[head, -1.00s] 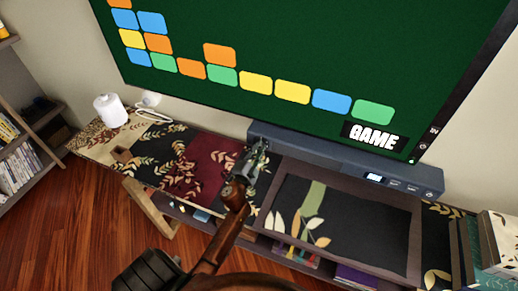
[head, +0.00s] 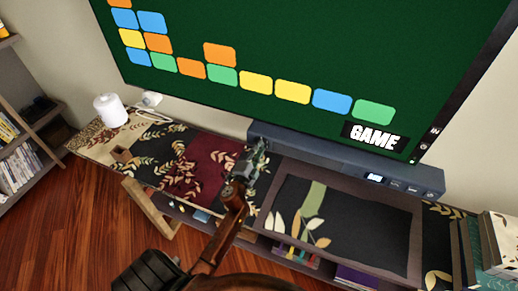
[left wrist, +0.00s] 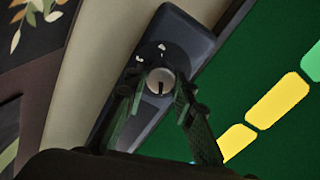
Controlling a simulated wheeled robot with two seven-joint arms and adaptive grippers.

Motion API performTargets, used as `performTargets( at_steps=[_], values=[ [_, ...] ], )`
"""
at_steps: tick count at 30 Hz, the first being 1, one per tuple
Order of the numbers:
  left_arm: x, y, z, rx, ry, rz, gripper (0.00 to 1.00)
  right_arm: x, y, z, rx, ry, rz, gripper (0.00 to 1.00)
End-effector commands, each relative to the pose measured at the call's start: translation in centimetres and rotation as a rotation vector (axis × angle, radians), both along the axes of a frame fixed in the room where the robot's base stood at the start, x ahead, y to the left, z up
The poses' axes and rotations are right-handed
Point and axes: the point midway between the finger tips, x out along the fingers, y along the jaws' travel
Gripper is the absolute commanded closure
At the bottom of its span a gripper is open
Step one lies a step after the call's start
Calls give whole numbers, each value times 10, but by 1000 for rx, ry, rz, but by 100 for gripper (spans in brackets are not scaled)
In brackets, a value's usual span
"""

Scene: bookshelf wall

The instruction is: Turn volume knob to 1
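The volume knob (left wrist: 160,82) is a round silver dial with a dark mark on its lower half, on the end of a dark grey soundbar (left wrist: 190,38). In the head view the soundbar (head: 320,160) lies below the screen, with a small lit display toward its right end. My left gripper (left wrist: 160,88) has its two fingers apart, one on each side of the knob. A gap seems to show between the fingers and the knob; contact is not clear. In the head view the left gripper (head: 260,146) is at the soundbar's left end, hiding the knob. My right gripper is out of view.
A large green screen (head: 300,50) with coloured blocks stands behind the soundbar. The low cabinet (head: 350,225) has patterned panels. A white cylinder (head: 110,110) stands at its left end and boxes (head: 500,245) stand at the right. A bookshelf (head: 20,140) is at the far left.

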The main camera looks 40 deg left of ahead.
Motion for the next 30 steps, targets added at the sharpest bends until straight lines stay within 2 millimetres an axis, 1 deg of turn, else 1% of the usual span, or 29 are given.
performTargets(
  at_steps=[1,7,14,17,20,30],
  values=[
    [0,0,-1,-1,1,0,72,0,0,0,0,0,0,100],
    [0,0,0,-1,0,0,59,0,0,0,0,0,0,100],
    [0,0,0,-1,0,0,59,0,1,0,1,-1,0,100],
    [-4,-1,-1,-1,1,1,59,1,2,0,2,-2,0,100],
    [-15,-4,-1,-1,1,1,59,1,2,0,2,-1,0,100],
    [-82,-22,-2,-4,2,1,59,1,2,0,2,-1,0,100]
  ],
)
